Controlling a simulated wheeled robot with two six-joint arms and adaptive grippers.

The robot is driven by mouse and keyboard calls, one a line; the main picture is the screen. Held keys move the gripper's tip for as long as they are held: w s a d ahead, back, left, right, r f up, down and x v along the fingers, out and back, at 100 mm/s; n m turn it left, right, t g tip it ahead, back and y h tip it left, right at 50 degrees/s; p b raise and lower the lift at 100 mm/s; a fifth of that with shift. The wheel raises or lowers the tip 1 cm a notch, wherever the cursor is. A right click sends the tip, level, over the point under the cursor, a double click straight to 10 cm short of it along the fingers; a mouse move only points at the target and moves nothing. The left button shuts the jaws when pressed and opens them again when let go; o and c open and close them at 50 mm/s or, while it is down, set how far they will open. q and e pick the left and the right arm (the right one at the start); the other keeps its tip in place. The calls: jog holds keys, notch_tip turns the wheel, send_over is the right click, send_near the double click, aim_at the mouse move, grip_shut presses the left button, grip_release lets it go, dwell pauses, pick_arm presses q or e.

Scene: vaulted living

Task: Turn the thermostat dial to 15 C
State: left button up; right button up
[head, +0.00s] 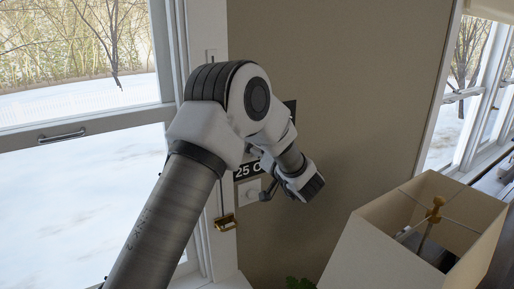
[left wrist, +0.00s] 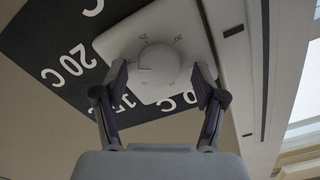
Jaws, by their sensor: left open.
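The thermostat dial (left wrist: 158,66) is a round pale knob on a white square plate (left wrist: 115,43) in the left wrist view. My left gripper (left wrist: 161,76) is open, with one finger on each side of the dial; whether the fingers touch it I cannot tell. A black panel (left wrist: 40,45) around the plate carries white labels, among them 20 C and 15 C. In the head view the 25 C label (head: 247,170) shows on the wall, and the white plate (head: 247,191) is partly hidden by my left gripper (head: 267,192). My right gripper is not in view.
A window (head: 80,130) with a white frame stands left of the thermostat. A square lampshade (head: 375,245) is at lower right, and a green plant (head: 300,284) shows at the bottom edge. Bare wall (head: 350,100) lies to the right.

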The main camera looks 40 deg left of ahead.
pick_arm(q)
jog(key=c, duration=1.1)
jog(key=shift+c, duration=0.2)
jog(key=shift+s+n+b, duration=0.15)
jog(key=shift+n+b, duration=5.85)
jog(key=shift+b, duration=0.15)
jog(key=o, duration=1.1)
